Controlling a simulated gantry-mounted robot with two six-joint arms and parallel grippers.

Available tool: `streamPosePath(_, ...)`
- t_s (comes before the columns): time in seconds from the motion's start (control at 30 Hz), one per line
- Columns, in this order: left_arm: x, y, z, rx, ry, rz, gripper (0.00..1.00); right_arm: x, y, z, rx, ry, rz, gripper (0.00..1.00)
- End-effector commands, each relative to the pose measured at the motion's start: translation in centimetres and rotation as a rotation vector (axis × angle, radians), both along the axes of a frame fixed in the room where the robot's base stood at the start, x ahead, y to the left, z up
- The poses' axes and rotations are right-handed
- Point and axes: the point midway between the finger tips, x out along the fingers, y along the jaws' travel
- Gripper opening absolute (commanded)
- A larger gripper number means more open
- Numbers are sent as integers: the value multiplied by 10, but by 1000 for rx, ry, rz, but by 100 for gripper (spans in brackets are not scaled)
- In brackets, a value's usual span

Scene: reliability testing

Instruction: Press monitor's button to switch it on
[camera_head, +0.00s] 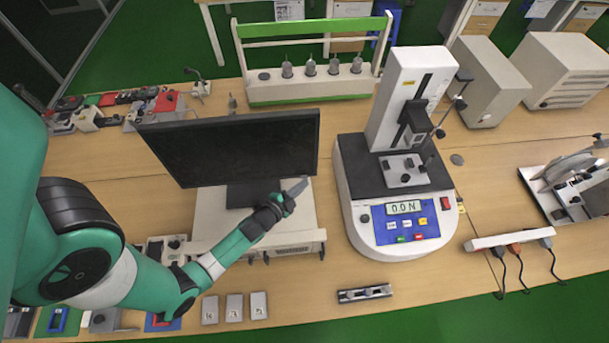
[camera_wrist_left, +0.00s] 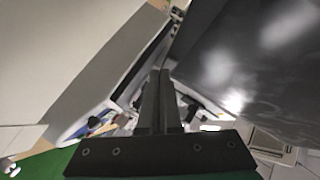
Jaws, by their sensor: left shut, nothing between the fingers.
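The monitor (camera_head: 235,150) is black with a dark screen and stands on a light box-shaped unit at the left middle of the bench. Its button cannot be made out in either view. My left gripper (camera_head: 298,187) is shut and empty, with its fingertips just below the monitor's lower right corner. In the left wrist view the shut fingers (camera_wrist_left: 160,98) point up beside the dark monitor panel (camera_wrist_left: 245,60), which fills the right side. I cannot tell whether the fingertips touch the monitor. My right gripper is not in view.
A force tester (camera_head: 358,200) with a display reading "0.0N" stands right of the monitor. A green and white rack (camera_head: 300,92) is behind it. A power strip (camera_head: 510,238) lies at the right, and a small metal bar (camera_head: 365,293) lies in front. Bare bench shows around the bar.

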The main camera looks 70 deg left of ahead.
Motion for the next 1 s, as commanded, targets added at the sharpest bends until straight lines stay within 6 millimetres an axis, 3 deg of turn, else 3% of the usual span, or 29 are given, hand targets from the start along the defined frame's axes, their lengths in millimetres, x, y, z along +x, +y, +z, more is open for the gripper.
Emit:
streamPosePath(0.77,1,5,0,2,-1,-1,0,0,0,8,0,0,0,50)
streamPosePath(1.0,0,2,-3,1,-2,0,0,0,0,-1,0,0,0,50)
